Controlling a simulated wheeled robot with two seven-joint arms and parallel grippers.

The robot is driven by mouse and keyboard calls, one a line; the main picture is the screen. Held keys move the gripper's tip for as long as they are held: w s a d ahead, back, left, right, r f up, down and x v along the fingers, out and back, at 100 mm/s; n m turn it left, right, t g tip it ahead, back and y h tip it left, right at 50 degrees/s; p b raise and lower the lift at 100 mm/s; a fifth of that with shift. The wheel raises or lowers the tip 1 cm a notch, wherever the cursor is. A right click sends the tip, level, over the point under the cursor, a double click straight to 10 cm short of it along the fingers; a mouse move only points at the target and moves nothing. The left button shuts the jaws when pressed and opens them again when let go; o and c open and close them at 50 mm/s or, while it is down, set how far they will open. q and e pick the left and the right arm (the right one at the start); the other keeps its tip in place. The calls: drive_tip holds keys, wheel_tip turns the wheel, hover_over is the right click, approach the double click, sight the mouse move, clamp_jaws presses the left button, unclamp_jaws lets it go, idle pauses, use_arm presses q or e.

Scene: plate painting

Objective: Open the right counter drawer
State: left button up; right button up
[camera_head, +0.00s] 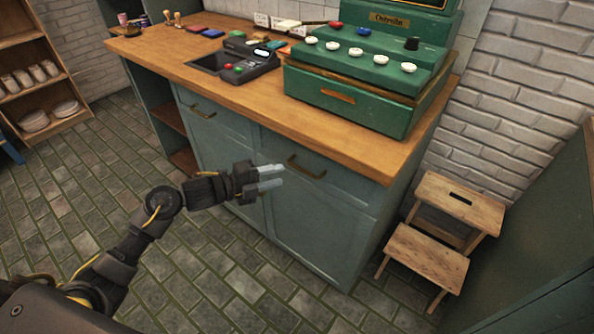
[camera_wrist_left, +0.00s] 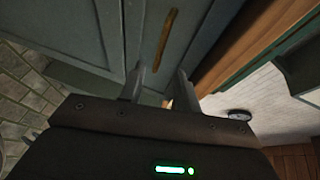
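The right counter drawer (camera_head: 327,177) is closed, flush in the green counter front below the wooden top. Its brass handle (camera_head: 306,167) sits across its upper middle. My left gripper (camera_head: 278,176) is in front of the drawer, just left of the handle, with its two fingers apart and nothing between them. In the left wrist view the brass handle (camera_wrist_left: 166,36) lies ahead of the two open fingertips (camera_wrist_left: 158,84), apart from them. My right gripper does not show in either view.
The left drawer (camera_head: 212,116) with its own handle is closed. A wooden step stool (camera_head: 432,255) stands right of the counter. The tiled floor in front is clear.

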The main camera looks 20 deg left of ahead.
sight(300, 170)
use_arm(q)
drive_tip(key=x, duration=0.7)
drive_tip(key=shift+w+d+f, duration=0.1)
drive_tip(key=shift+w+d, duration=0.05)
drive_tip(key=shift+w, duration=0.05)
drive_tip(key=shift+c, duration=0.2)
clamp_jaws()
